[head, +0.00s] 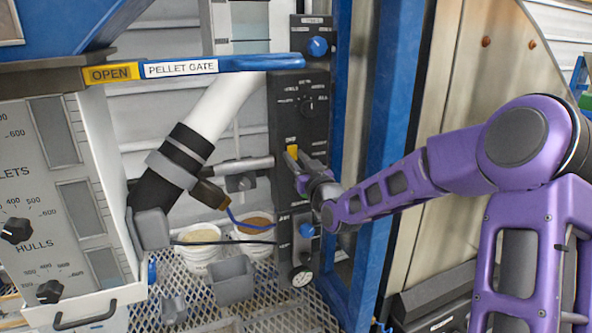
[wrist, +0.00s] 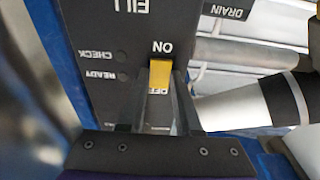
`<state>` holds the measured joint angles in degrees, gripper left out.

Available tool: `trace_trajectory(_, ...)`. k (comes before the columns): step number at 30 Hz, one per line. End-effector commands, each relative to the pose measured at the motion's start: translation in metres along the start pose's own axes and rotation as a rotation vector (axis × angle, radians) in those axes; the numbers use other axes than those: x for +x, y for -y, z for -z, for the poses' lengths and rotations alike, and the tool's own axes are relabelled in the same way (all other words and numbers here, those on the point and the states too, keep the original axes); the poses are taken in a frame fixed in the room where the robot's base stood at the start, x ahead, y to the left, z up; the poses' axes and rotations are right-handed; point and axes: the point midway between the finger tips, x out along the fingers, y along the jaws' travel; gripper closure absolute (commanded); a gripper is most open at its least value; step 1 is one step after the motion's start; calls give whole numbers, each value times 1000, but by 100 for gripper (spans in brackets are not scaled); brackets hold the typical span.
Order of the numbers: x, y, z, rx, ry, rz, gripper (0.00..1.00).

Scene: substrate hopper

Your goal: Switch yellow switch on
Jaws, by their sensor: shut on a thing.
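The yellow switch (head: 292,151) is on the dark upright control panel (head: 283,120) in the head view. In the wrist view the yellow switch (wrist: 160,74) lies between the inverted ON label above it and the OFF label below, which is partly hidden. I cannot tell its setting for sure. My gripper (head: 296,157) reaches the panel from the right. In the wrist view my gripper (wrist: 162,86) has a finger on each side of the switch and is shut on it.
A blue PELLET GATE lever (head: 230,64) crosses above the switch. A blue knob (head: 318,46) and a black knob (head: 307,106) sit higher on the panel. A white pipe with black bands (head: 182,155) is at left, and a blue post (head: 385,150) stands right of the panel.

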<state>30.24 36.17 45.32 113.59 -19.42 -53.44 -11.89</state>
Motion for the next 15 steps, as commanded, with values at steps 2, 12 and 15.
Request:
trace_trajectory(2, 0, 0, -8, -2, -38, 1, 100)
trace_trajectory(12, 0, 0, -4, -1, -132, 0, 100)
trace_trajectory(15, 0, 0, -2, -1, -134, 0, 100)
